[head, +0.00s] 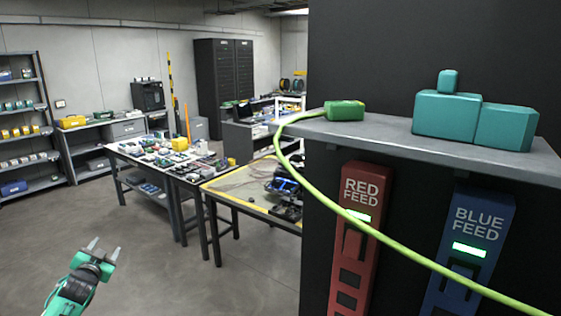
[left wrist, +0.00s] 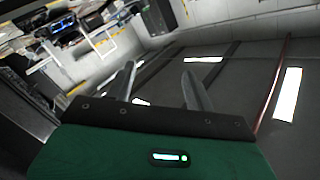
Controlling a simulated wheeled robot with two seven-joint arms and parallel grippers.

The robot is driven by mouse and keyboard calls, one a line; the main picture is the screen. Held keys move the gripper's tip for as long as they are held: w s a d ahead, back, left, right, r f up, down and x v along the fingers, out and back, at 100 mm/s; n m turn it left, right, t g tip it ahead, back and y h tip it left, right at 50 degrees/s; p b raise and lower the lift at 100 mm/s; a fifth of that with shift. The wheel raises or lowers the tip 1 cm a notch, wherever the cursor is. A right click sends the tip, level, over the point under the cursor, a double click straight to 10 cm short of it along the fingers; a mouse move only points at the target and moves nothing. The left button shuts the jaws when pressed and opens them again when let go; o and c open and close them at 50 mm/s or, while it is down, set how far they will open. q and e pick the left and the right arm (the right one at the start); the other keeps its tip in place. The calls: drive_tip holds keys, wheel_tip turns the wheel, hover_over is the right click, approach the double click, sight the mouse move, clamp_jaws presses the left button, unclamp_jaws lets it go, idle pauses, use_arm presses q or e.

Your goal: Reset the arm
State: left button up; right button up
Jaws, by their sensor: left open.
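My left gripper (head: 103,246) is at the lower left of the head view, over open floor, with its two fingers apart and nothing between them. My right gripper is not in view.
A dark cabinet at the right carries a red feed panel (head: 359,240) and a blue feed panel (head: 468,250), both with lit green lights. A grey shelf (head: 440,148) above holds a green connector (head: 344,110) with a yellow-green cable and teal blocks (head: 446,114). Worktables (head: 240,188) stand behind.

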use_arm(q)
drive_tip(key=s+d+f+g, duration=0.1)
drive_tip(key=s+d+f, duration=0.15)
drive_tip(key=f, duration=0.55)
drive_tip(key=s+d+f+g+h, duration=0.1)
drive_tip(key=s+f+g, duration=0.15)
drive_tip(key=f, duration=0.55)
drive_tip(key=s+d+f+g, duration=0.1)
drive_tip(key=s+f, duration=0.2)
drive_tip(key=f, duration=0.6)
drive_tip(key=s+d+f+n+g, duration=0.1)
drive_tip(key=s+d+f+g, duration=0.15)
drive_tip(key=s+f, duration=0.6)
drive_tip(key=s+d+f+g, duration=0.1)
drive_tip(key=s+d+f, duration=0.4)
drive_tip(key=f, duration=0.6)
drive_tip(key=s+d+f+g+h+b, duration=0.1)
drive_tip(key=s+d+f, duration=0.5)
drive_tip(key=s, duration=1)
drive_tip(key=s+d+f+g+h+b, duration=0.1)
drive_tip(key=s+d+f+g, duration=0.3)
drive_tip(key=s+f, duration=0.8)
drive_tip(key=s+d+f+n+g+h+b, duration=0.1)
drive_tip(key=s+d+f, duration=0.7)
drive_tip(key=s, duration=1.2)
drive_tip(key=shift+s+d+f+g+b, duration=0.25)
drive_tip(key=shift+f+g+b, duration=0.2)
drive_tip(key=shift+g+b, duration=0.45)
